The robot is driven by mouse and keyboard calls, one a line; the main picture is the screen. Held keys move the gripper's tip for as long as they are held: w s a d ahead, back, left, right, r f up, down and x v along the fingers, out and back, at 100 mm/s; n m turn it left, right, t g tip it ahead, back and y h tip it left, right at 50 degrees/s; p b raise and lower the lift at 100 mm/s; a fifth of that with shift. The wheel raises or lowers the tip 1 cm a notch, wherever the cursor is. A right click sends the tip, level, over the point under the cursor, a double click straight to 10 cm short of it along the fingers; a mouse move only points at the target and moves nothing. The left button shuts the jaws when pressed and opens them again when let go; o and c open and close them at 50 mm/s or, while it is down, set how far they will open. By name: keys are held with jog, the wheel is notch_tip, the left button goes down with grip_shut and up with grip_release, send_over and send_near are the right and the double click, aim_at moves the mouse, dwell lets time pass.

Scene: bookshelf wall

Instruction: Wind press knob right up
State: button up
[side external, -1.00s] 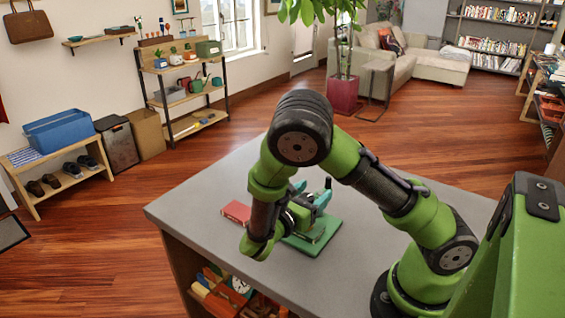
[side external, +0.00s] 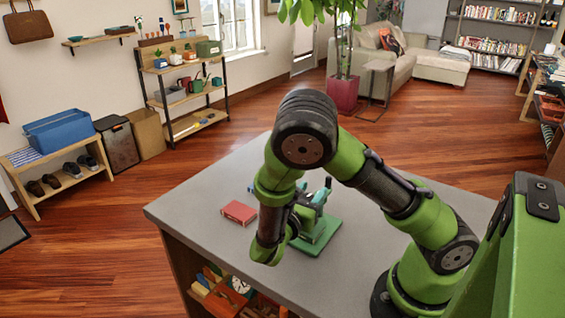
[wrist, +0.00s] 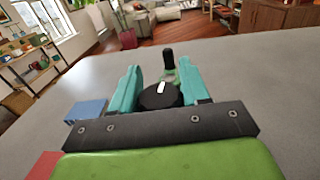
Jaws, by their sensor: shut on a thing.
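The press stands on a green base plate (side external: 322,240) on the grey table. In the wrist view its knob (wrist: 158,98) is a round black disc with a white pointer mark, which points up and slightly right in the picture. My gripper (wrist: 155,88) has its teal fingers on both sides of the knob and is shut on it. In the side view my gripper (side external: 314,196) is above the base plate, and my wrist hides part of the press and the knob. A black upright handle (wrist: 168,60) rises just beyond the knob.
A red book-like block (side external: 239,212) lies on the table left of the press. A blue block (wrist: 86,110) shows left of my fingers in the wrist view. The grey tabletop (side external: 205,205) is mostly clear around them. Its left edge drops to the wooden floor.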

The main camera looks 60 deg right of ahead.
jog(key=shift+w+a+n+t+y, duration=0.15)
jog(key=shift+n+t+y, duration=0.2)
jog(key=shift+n+t, duration=0.6)
jog(key=shift+w+n+t+y, duration=0.25)
jog(key=shift+n+t, duration=0.35)
jog(key=shift+t, duration=0.65)
jog(key=shift+w+a+n+t+y, duration=0.1)
jog(key=shift+n+t+y, duration=0.3)
jog(key=shift+n+t, duration=0.55)
jog(key=shift+t, duration=0.45)
jog(key=o, duration=1)
jog(key=shift+s, duration=0.1)
jog(key=v, duration=1.6)
jog(key=shift+s+a+r, duration=0.2)
jog(key=shift+a, duration=0.15)
